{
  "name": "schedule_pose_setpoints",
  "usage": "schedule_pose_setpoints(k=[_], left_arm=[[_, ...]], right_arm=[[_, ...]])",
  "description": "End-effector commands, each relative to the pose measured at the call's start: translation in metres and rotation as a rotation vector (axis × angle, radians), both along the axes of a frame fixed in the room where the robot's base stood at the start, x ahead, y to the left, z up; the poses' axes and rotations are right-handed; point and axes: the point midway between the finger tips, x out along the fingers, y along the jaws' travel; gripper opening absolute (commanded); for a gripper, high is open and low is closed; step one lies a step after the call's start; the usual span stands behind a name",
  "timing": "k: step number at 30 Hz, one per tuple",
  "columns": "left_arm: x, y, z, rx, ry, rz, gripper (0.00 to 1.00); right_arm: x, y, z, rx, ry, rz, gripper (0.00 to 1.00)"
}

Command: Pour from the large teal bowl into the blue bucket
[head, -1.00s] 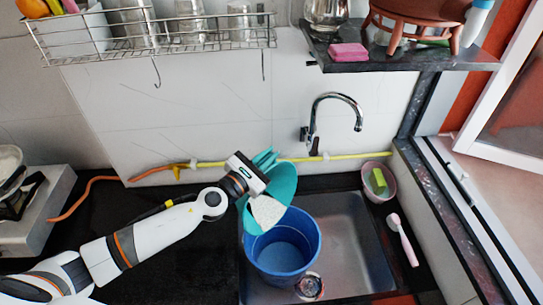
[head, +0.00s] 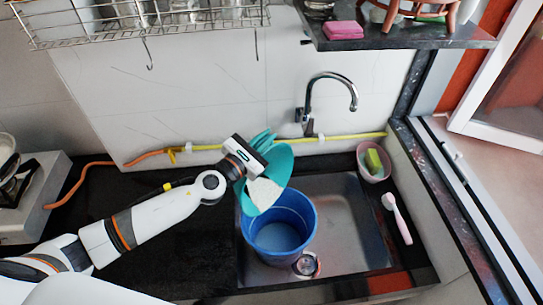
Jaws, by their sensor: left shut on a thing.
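The large teal bowl (head: 279,165) is tilted steeply on its side above the back left of the blue bucket, with white contents (head: 263,194) lying against its lower inner wall. My left gripper (head: 262,157) is shut on the bowl at its upper left; the fingertips are partly hidden by the bowl. The blue bucket (head: 297,239) stands upright in the left part of the metal sink, its mouth open upward. The bucket's inside looks blue, with no white contents clearly visible. My right gripper is not in view.
The sink (head: 348,222) has free room right of the bucket. A round drain piece (head: 306,265) sits at the bucket's front. A faucet (head: 325,100) rises behind. A pink bowl with a sponge (head: 373,162) and a brush (head: 397,218) lie to the right. A wire rack (head: 150,22) hangs above.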

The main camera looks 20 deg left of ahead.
Motion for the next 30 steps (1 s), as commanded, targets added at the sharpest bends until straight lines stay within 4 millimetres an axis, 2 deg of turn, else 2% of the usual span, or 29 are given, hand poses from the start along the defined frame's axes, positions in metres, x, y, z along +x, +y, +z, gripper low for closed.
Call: schedule_pose_setpoints(k=[15, 30], left_arm=[[-0.008, -0.02, 0.002, 0.078, -0.034, 0.0, 0.0], [-0.01, -0.023, 0.002, 0.089, -0.038, -0.001, 0.0]], right_arm=[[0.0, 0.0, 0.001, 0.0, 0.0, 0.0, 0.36], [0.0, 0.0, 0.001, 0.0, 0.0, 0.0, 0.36]])
